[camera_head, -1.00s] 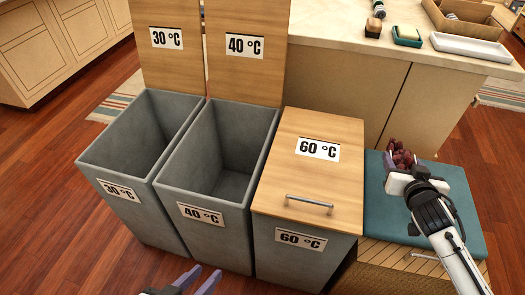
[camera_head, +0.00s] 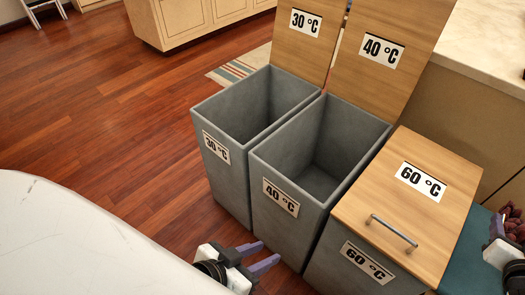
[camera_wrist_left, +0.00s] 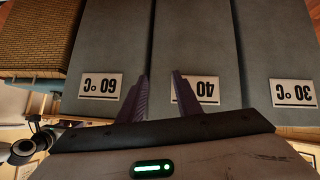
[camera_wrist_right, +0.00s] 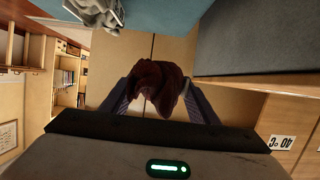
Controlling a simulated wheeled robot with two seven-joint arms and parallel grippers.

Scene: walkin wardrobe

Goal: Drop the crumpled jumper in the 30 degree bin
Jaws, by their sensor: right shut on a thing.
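The crumpled jumper, a dark red bundle (camera_wrist_right: 158,85), is held between the fingers of my right gripper (camera_wrist_right: 160,100). In the head view the jumper (camera_head: 514,224) shows at the right edge, partly cut off, above the teal cushion. The 30 °C bin (camera_head: 228,180) is grey, with its wooden lid (camera_head: 305,40) raised; its inside looks empty. My right gripper is well to the right of it, beyond the 60 °C bin. My left gripper (camera_head: 270,255) is open and empty, low in front of the 40 °C bin; its fingers (camera_wrist_left: 160,95) stand apart.
The 40 °C bin (camera_head: 275,205) stands open beside the 30 °C bin. The 60 °C bin's wooden lid (camera_head: 375,205) is shut. A teal cushion (camera_head: 465,255) lies right of it, and a grey crumpled thing (camera_wrist_right: 95,12) shows in the right wrist view. Wooden floor (camera_head: 120,110) is clear left of the bins.

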